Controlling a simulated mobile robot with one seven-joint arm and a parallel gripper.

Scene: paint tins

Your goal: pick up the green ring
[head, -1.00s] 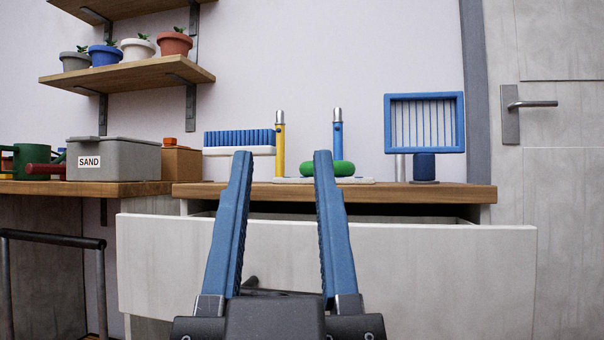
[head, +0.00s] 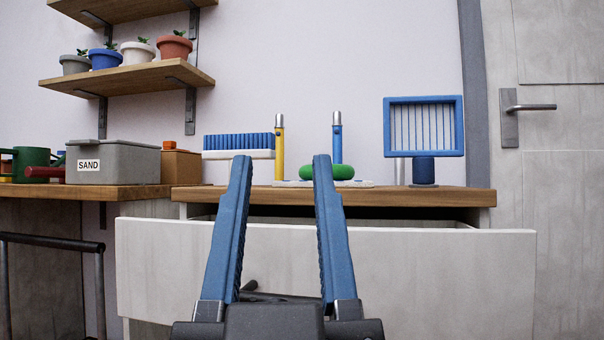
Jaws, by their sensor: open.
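The green ring (head: 341,172) sits low around the blue peg (head: 337,137), which has a silver tip. The peg stands on a flat pale base (head: 295,183) on the wooden counter top. A yellow peg (head: 279,152) stands to its left on the same base and bears no ring that I can see. My gripper (head: 281,160) has two blue fingers, spread wide open with nothing between them. It is in front of the counter, nearer to me than the ring. The right fingertip overlaps the ring's left edge in the picture.
An open drawer (head: 430,270) juts out below the counter top (head: 460,196). A blue-bristled brush (head: 238,142) is behind on the left, and a blue framed rack (head: 423,125) stands right of the ring. A grey SAND box (head: 120,160) is at far left.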

